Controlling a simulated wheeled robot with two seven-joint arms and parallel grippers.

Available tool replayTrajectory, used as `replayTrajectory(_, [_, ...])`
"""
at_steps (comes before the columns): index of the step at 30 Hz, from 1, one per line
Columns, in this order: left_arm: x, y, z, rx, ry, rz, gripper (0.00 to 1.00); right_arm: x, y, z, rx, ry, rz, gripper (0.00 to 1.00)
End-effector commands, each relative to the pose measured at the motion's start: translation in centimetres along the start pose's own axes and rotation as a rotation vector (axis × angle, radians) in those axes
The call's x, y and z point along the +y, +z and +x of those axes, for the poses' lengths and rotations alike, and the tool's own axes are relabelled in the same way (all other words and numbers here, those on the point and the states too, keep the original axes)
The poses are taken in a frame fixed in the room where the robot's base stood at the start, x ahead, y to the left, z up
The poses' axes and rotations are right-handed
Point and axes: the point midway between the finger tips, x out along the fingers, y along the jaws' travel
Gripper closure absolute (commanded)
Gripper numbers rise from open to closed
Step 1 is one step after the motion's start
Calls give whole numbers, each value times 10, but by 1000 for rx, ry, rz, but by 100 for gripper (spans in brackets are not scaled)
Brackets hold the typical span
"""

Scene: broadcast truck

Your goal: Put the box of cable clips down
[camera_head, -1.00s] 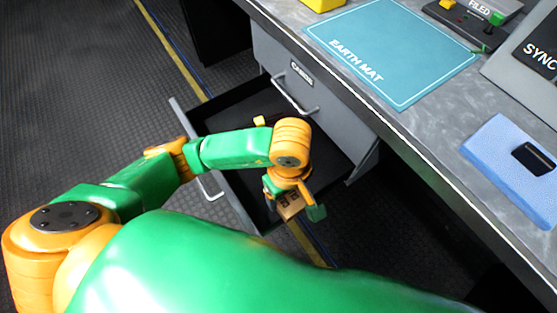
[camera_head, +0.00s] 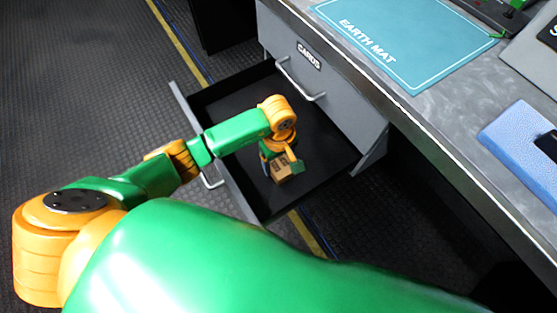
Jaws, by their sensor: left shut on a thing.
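The box of cable clips is a small brown carton (camera_head: 284,172) with dark marks. It shows between the fingers of my left gripper (camera_head: 283,165), which is shut on it. The gripper points down inside the outline of an open dark drawer (camera_head: 316,130), near its middle front part. I cannot tell whether the box touches the drawer floor. The gripper hides part of the box. My right gripper is not in view.
The desktop carries a teal earth mat (camera_head: 415,40) and a blue pad (camera_head: 510,135). The drawer's visible floor looks empty.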

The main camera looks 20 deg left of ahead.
Motion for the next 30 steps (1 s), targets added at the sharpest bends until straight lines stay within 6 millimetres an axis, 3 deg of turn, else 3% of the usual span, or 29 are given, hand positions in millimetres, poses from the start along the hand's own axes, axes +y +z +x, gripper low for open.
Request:
replayTrajectory(1, [0,0,1,0,0,0,18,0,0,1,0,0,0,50])
replayTrajectory(3, [0,0,1,0,0,0,0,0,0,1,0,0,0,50])
replayTrajectory(11, [0,0,-4,-1,0,0,0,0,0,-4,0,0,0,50])
replayTrajectory(14, [1,-1,-21,1,4,0,0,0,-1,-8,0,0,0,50])
replayTrajectory(21, [1,-1,-89,3,5,1,0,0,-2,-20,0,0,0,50])
replayTrajectory(24, [1,0,-108,1,3,0,0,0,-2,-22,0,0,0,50])
replayTrajectory(30, [0,0,-123,1,0,-1,0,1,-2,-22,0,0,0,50])
